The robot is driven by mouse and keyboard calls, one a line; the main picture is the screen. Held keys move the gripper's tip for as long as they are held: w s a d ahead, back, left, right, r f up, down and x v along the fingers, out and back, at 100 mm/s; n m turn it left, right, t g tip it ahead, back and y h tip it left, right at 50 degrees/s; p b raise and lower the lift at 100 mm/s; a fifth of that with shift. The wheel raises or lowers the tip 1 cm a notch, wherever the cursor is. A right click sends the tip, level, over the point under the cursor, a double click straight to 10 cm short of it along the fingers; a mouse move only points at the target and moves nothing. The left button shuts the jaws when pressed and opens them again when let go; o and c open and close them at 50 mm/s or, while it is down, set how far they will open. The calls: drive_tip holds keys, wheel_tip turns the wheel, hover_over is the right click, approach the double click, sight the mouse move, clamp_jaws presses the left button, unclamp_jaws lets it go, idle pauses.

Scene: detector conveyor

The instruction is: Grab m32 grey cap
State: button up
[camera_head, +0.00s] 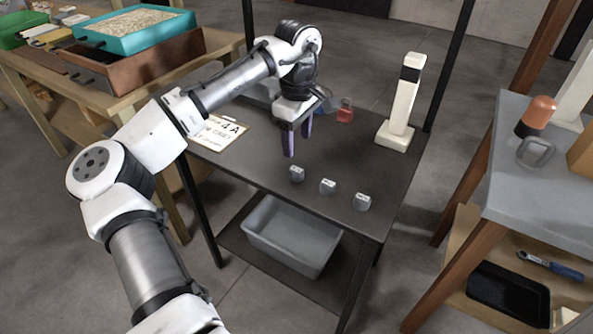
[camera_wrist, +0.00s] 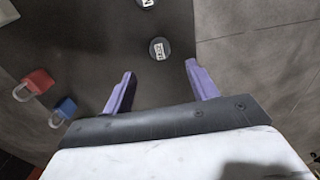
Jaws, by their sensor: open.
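Three small grey caps with white labels stand in a row on the dark table: a left cap (camera_head: 297,173), a middle cap (camera_head: 328,186) and a right cap (camera_head: 362,202). The labels are too small to read in the head view. My gripper (camera_head: 297,147) is open and empty, pointing down above the table, beyond the left cap. In the wrist view, one labelled grey cap (camera_wrist: 159,49) lies ahead of the gap between the purple fingers (camera_wrist: 159,70), not between them. Its label cannot be read surely. Part of a second cap (camera_wrist: 147,3) shows at the top edge.
A red padlock (camera_head: 345,112) and a blue padlock (camera_wrist: 66,108) lie near my gripper. A white post (camera_head: 400,105) stands at the table's right corner, and a clipboard (camera_head: 219,133) lies at the left. A grey bin (camera_head: 292,236) sits on the lower shelf.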

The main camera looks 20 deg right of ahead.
sight(296, 169)
wheel_tip(296, 169, down, 9)
drive_tip(key=shift+w+f+p, duration=0.1)
drive_tip(key=shift+p, duration=0.45)
drive_tip(key=c, duration=1.1)
drive_tip(key=shift+o, duration=0.2)
